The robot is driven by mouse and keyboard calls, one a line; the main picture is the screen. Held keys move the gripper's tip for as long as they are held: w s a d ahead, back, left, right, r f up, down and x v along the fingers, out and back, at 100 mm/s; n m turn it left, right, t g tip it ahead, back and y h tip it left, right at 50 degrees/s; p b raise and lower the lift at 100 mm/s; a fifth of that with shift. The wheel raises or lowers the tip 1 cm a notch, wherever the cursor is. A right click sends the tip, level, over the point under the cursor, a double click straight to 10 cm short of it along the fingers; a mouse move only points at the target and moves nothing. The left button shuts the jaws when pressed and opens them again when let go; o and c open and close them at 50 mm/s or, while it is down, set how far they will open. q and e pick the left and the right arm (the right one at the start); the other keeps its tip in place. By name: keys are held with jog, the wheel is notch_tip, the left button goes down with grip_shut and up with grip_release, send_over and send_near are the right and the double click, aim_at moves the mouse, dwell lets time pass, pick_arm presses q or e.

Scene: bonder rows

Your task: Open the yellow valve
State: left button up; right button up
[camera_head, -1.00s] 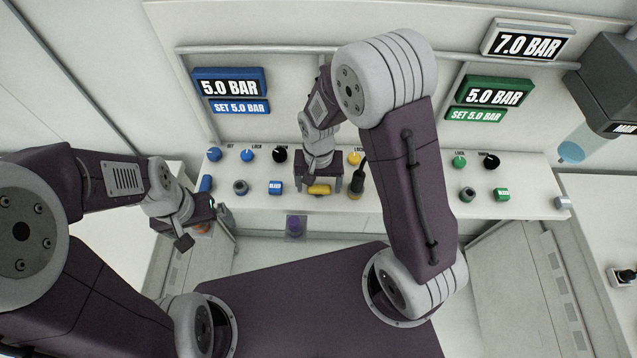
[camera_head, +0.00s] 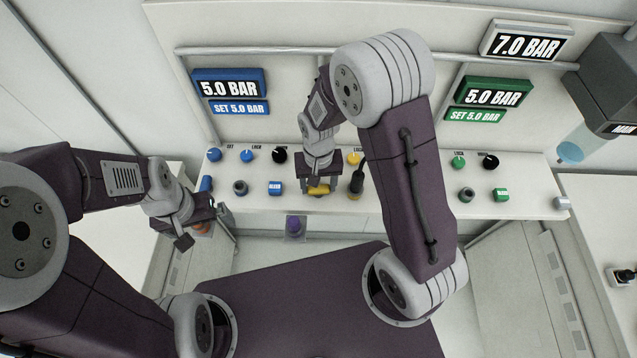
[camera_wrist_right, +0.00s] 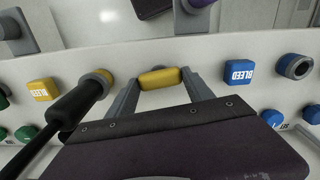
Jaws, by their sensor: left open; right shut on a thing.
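The yellow valve handle (camera_head: 318,190) sits at the front of the white panel shelf, in the middle. In the right wrist view the yellow handle (camera_wrist_right: 160,78) lies crosswise between my two fingers. My right gripper (camera_head: 319,188) is shut on it, with a finger at each end; it also shows in the right wrist view (camera_wrist_right: 158,92). Whatever is under the handle is hidden. My left gripper (camera_head: 201,225) is open and empty at the left, below the shelf's front edge.
Blue knobs and a blue BLEED button (camera_head: 275,188) are left; green ones (camera_head: 501,194) are right. A purple piece (camera_head: 295,226) is below the shelf.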

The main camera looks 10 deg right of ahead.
jog(key=n+p, duration=0.1)
jog(key=n, duration=0.3)
jog(key=shift+r, duration=0.1)
jog(key=n, duration=0.4)
jog(key=shift+p, duration=0.35)
jog(key=n, duration=0.4)
jog(key=shift+p, duration=0.35)
jog(key=shift+w+n, duration=0.1)
jog(key=shift+n, duration=2)
jog(key=o, duration=1.4)
jog(key=shift+c, duration=0.2)
